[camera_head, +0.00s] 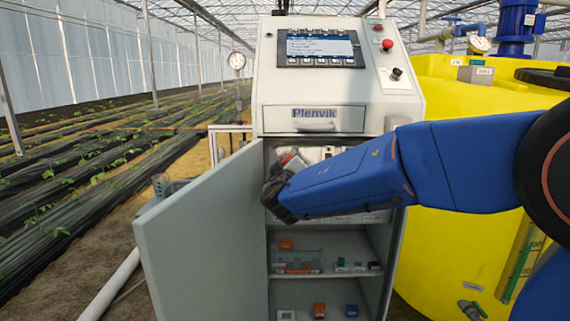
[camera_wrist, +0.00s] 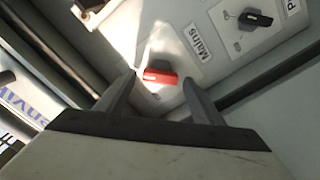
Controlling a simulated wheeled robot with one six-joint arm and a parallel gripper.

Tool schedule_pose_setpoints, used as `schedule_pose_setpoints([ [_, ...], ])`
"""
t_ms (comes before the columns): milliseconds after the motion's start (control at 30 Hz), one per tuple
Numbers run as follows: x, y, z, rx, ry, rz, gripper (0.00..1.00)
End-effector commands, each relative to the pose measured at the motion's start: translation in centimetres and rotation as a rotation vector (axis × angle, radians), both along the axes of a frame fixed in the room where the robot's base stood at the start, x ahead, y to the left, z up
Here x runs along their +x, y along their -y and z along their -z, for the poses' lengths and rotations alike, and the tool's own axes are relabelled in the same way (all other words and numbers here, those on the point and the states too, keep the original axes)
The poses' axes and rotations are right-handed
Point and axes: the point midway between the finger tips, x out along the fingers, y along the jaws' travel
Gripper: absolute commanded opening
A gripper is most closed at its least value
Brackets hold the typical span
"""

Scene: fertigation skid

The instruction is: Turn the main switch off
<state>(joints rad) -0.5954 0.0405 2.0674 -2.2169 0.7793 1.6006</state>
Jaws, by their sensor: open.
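The main switch (camera_wrist: 160,77) shows in the wrist view as a red handle on a light grey panel, beside a label reading "Mains". My gripper (camera_wrist: 158,84) is open, with one dark finger on each side of the red handle in the picture. I cannot tell whether the fingers touch it. In the head view my gripper (camera_head: 278,172) reaches into the open cabinet (camera_head: 388,235), at its upper compartment. The arm and gripper hide most of the switch panel (camera_head: 313,154) there.
A black rotary knob (camera_wrist: 257,18) sits on the same panel, near a label starting with "P". The cabinet door (camera_head: 205,240) stands open to the left of my gripper. Shelves below hold small orange, blue and white parts. A yellow tank (camera_head: 465,130) stands at the right.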

Motion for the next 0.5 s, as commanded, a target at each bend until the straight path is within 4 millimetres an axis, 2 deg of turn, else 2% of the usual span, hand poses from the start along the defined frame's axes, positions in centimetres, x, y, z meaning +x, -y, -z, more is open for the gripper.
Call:
schedule_pose_setpoints([
  [200,0.01,-0.01,-0.01,0.000,0.000,0.000,0.61],
  [367,-0.01,-0.02,-0.01,0.000,0.000,0.000,0.23],
  [400,-0.01,-0.02,-0.01,0.000,0.000,0.000,0.20],
  [500,-0.01,-0.03,0.00,-0.001,0.000,0.000,0.20],
])
